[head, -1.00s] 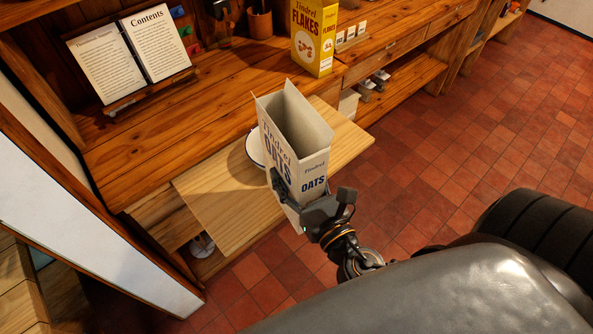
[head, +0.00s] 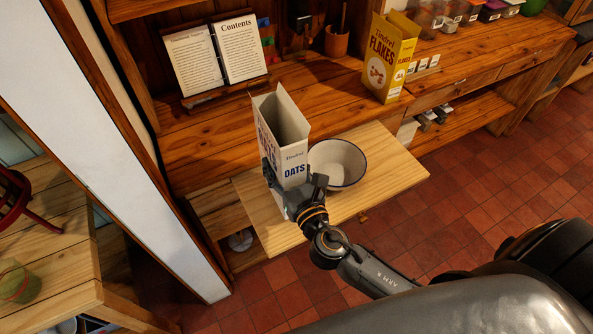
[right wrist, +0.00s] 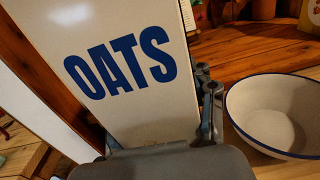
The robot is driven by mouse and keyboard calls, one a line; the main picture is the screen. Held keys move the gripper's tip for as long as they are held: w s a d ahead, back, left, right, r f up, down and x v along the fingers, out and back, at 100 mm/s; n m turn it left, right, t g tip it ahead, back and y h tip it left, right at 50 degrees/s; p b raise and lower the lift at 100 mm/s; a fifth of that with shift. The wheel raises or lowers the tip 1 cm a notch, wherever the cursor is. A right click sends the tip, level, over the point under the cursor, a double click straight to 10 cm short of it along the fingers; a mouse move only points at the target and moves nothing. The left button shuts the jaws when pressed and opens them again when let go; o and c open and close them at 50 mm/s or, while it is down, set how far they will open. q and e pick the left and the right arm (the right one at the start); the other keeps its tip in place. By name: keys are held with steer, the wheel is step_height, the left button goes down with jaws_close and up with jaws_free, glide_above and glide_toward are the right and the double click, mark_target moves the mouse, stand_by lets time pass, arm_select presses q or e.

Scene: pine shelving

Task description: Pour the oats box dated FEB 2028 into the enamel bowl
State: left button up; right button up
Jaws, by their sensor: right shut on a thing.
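My right gripper (head: 294,188) is shut on an open-topped oats box (head: 293,168), white with blue "OATS" lettering. The box is held roughly upright above the pull-out board, left of the bowl. In the right wrist view the box (right wrist: 120,70) fills the middle, its "OATS" face towards the camera. No date shows on the visible faces. The enamel bowl (head: 344,176), white with a dark blue rim, stands on the pull-out board; the right wrist view shows the bowl (right wrist: 283,120) at the right, and its visible inside looks empty. My left gripper is not in view.
The pale pull-out board (head: 388,183) has bare room right of the bowl. A yellow flakes box (head: 390,58) stands on the counter behind. An open book on a stand (head: 220,60) is at the back left. A white panel (head: 130,130) rises at the left.

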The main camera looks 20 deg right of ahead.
steer(key=m+b, duration=0.2)
steer(key=w+d+f+m+b, duration=0.1)
steer(key=shift+w+f+m+b, duration=0.15)
steer(key=shift+f+m+b, duration=0.15)
steer(key=shift+m+b, duration=0.1)
stand_by(0.5)
steer(key=shift+a+f+m+b, duration=0.2)
steer(key=shift+a+m+b, duration=0.2)
steer(key=shift+m, duration=0.3)
steer(key=shift+a, duration=0.1)
steer(key=shift+a+f+m+b, duration=0.25)
steer(key=shift+a+m+b, duration=0.1)
steer(key=shift+a+m, duration=0.3)
steer(key=shift+d, duration=0.1)
